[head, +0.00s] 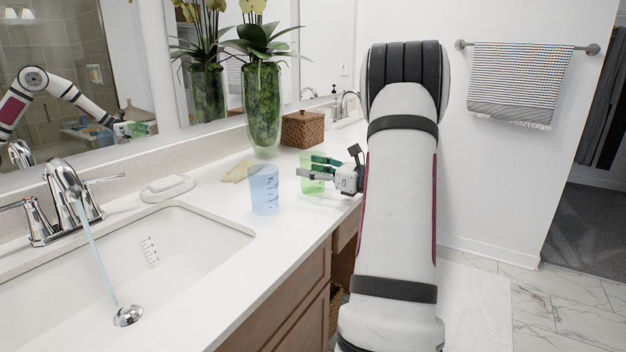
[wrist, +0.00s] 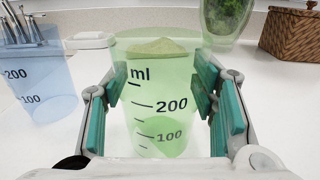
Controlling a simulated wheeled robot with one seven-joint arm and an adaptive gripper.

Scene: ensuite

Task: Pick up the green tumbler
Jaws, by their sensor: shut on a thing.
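The green tumbler (head: 312,174) is see-through and stands upright at the counter's right side in the head view. In the wrist view the tumbler (wrist: 160,105) fills the middle, with dark ml marks at 100 and 200. My gripper (head: 318,172) reaches it from the right. In the wrist view the gripper's green-padded fingers (wrist: 160,92) are on both sides of the tumbler, shut on it. I cannot tell whether its base touches the counter.
A blue measuring tumbler (head: 264,190) stands just left of the green one. A tan object (head: 238,172), a glass plant vase (head: 263,110) and a woven box (head: 303,129) are behind. The sink (head: 130,255) with running tap and a soap dish (head: 167,188) lie left.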

